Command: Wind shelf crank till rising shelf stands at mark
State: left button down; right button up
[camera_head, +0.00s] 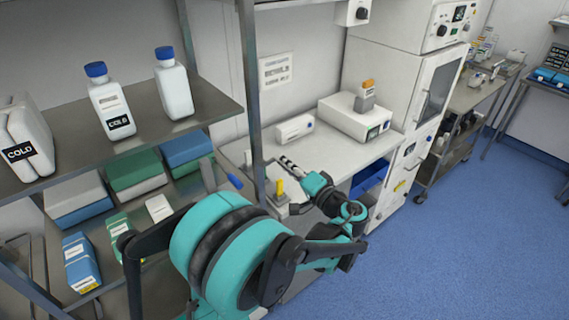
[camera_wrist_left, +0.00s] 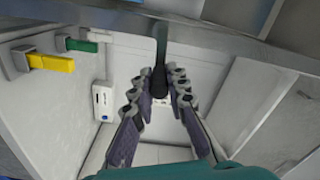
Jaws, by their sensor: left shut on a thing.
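My left gripper (camera_wrist_left: 160,76) is shut on a dark upright handle (camera_wrist_left: 160,92), which looks like the crank grip; its fingers lie on both sides of it in the left wrist view. A grey-green shaft (camera_wrist_left: 162,42) runs up from the handle. A steel shelf (camera_head: 215,97) carries white bottles with blue caps (camera_head: 111,105) and a jug labelled COLD (camera_head: 22,145). I cannot tell which shelf rises or where the mark is. My right gripper is out of view.
Boxes in blue and green (camera_head: 82,262) sit on lower shelves at left. The rack's upright post (camera_head: 251,85) stands close to my arm. A white bench (camera_head: 345,150) holds a device (camera_head: 352,118). Yellow (camera_wrist_left: 50,63) and green (camera_wrist_left: 82,46) handles are left of my gripper. Blue floor at right is clear.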

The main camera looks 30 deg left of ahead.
pick_arm(q)
jog(key=f+m, duration=0.1)
jog(key=m, duration=0.1)
jog(key=m+b, duration=0.1)
jog(key=shift+f+m, duration=0.4)
jog(key=shift+s+a+f+m+b, duration=0.15)
jog(key=shift+s+f+m+b, duration=0.25)
jog(key=shift+m, duration=1.05)
jog(key=shift+s+a+f+m+b, duration=0.1)
jog(key=shift+s+f+m+b, duration=0.3)
jog(key=shift+m, duration=1)
jog(key=shift+s+a+f+m+b, duration=0.15)
jog(key=shift+f+m+b, duration=0.3)
jog(key=shift+m, duration=1)
jog(key=shift+f, duration=0.1)
jog(key=c, duration=1.5)
grip_release()
